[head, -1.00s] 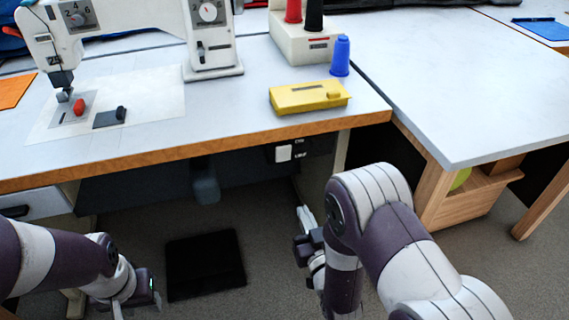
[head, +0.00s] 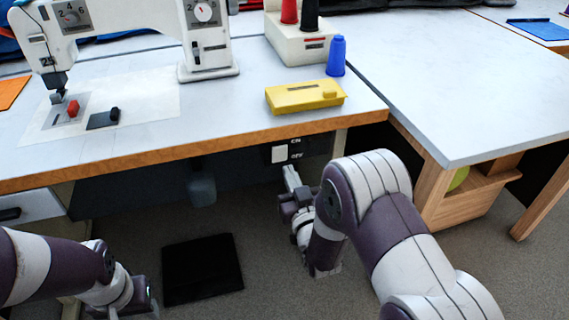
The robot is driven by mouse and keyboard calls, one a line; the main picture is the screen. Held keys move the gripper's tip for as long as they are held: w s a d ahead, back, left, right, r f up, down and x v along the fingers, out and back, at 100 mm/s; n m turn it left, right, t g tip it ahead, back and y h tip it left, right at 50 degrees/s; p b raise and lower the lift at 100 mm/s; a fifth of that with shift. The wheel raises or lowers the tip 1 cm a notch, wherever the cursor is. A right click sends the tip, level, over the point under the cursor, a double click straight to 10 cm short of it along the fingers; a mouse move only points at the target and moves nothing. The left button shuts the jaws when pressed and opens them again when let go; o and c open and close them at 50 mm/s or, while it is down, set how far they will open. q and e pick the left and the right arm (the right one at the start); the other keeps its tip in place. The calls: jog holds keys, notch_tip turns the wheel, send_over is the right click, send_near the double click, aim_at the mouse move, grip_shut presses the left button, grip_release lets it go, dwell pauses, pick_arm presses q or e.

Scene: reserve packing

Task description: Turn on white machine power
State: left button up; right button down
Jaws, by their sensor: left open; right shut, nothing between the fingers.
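The white sewing machine (head: 203,52) stands on the table at the upper left. Its power switch (head: 279,154) is a white rocker on a dark panel under the table's front edge, with ON marked above and OFF below. My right gripper (head: 289,175) is shut and empty, its tip just below the switch and close to it. I cannot tell whether it touches. My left gripper (head: 140,308) is low at the bottom left, far from the switch, and its fingers are mostly cut off by the frame edge.
A yellow box (head: 305,97), a blue thread spool (head: 336,56) and a spool stand (head: 297,44) sit on the table above. A black pedal (head: 202,269) lies on the floor. A wooden side table (head: 478,90) stands to the right.

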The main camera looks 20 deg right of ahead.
aim_at(281, 151)
jog(key=w, duration=0.3)
jog(key=w+b, duration=0.1)
jog(key=w, duration=0.1)
jog(key=shift+r, duration=0.35)
